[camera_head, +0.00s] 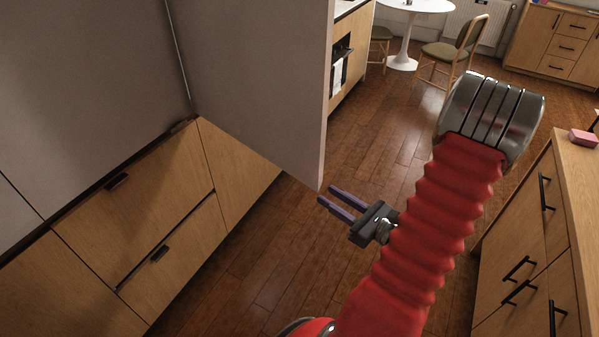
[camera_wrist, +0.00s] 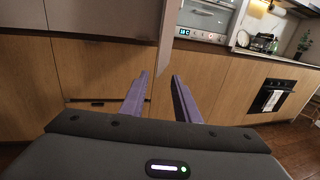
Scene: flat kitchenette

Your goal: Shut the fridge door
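The fridge door appears to be the tall grey panel (camera_head: 260,90) standing swung out into the room in the head view. Its free edge reaches down near my gripper. In the wrist view a narrow grey upright panel (camera_wrist: 169,38), seen nearly edge-on, looks like the same door. My gripper (camera_head: 327,195) has its two purple fingers apart with nothing between them. The fingertips are close to the door's lower free corner; I cannot tell whether they touch it. In the wrist view the fingers (camera_wrist: 159,77) point towards the cabinets below the door. The fridge's inside is not visible.
Wooden drawer fronts (camera_head: 170,215) with dark handles line the left. A wooden counter (camera_head: 575,180) with drawers stands at the right, a pink block (camera_head: 583,138) on it. A white table (camera_head: 403,45) and chairs are at the back. The wooden floor (camera_head: 270,285) between is clear.

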